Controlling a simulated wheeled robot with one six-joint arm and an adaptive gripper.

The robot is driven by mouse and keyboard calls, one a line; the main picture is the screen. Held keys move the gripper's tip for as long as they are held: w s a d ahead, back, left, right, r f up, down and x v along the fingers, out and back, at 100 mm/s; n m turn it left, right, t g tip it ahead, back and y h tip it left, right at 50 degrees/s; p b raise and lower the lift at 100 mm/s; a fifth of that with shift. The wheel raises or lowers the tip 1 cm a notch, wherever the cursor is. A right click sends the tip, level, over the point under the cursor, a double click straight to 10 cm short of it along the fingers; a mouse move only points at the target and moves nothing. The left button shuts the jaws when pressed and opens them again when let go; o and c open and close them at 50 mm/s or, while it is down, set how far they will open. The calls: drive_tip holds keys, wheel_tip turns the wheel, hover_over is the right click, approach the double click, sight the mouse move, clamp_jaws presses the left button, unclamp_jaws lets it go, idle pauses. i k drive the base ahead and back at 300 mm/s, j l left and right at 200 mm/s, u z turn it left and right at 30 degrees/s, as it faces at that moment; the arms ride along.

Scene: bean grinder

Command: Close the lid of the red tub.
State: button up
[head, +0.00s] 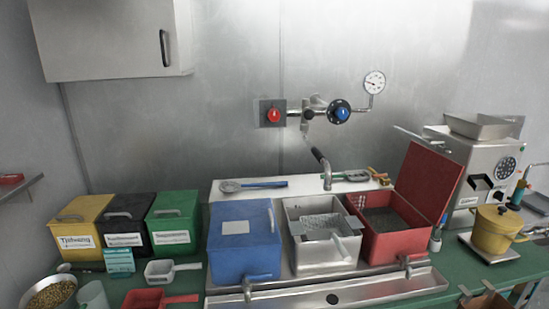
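The red tub (393,246) stands at the right end of the row of tubs on the steel counter. Its red lid (430,178) is open, raised steeply and leaning back to the right from the tub's right side. A metal bar (422,139) shows at the lid's upper edge. Dark contents (384,220) show inside the tub. My gripper is not in view.
A steel tub (322,256) and a closed blue tub (243,250) stand left of the red tub. A metal tap (406,264) is at its front. Behind the lid stands a steel grinder (478,160); a yellow pot (493,228) is to the right. A spout (321,160) hangs above.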

sight(428, 180)
drive_tip(key=i+l, duration=0.1)
drive_tip(key=l, duration=0.25)
drive_tip(key=i+l+u, duration=0.1)
drive_tip(key=l, duration=0.25)
drive_tip(key=i+l+u, duration=0.2)
drive_tip(key=l+u, duration=0.25)
drive_tip(key=l, duration=0.95)
drive_tip(key=l+u, duration=0.4)
drive_tip(key=l, duration=0.95)
drive_tip(key=l+u, duration=0.15)
drive_tip(key=l, duration=0.4)
drive_tip(key=l+u, duration=0.15)
drive_tip(key=l, duration=0.4)
drive_tip(key=l+u, duration=0.15)
drive_tip(key=l, duration=0.4)
drive_tip(key=k+l+u, duration=0.2)
drive_tip(key=l, duration=0.35)
drive_tip(key=l+u, duration=0.15)
drive_tip(key=l, duration=0.4)
drive_tip(key=l+u, duration=0.25)
drive_tip(key=u, duration=0.2)
drive_tip(key=l+u, duration=0.25)
drive_tip(key=u, duration=0.2)
